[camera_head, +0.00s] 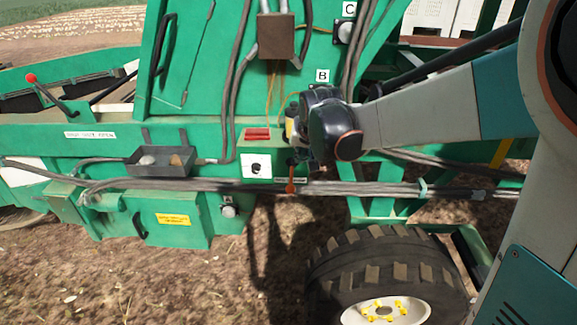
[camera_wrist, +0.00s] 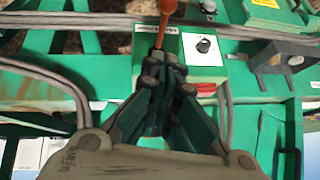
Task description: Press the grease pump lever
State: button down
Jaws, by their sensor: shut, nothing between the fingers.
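An orange-handled lever (camera_head: 290,186) hangs at the front of a green control box (camera_head: 242,180) on the side of the machine. In the head view my wrist hides most of the fingers.
A grey tray (camera_head: 160,169) and a red-knobbed lever (camera_head: 32,79) are to the left. Grey hoses (camera_head: 350,188) run across the machine at lever height. A big tyre (camera_head: 385,270) stands below right. Bare soil lies in front.

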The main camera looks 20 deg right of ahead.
jog(key=shift+f, duration=0.1)
jog(key=b, duration=0.1)
send_near(292, 180)
jog(key=shift+w+f, duration=1)
jog(key=shift+w, duration=0.15)
jog(key=shift+s+a+f, duration=0.1)
jog(key=shift+f, duration=0.55)
jog(key=shift+f, duration=0.1)
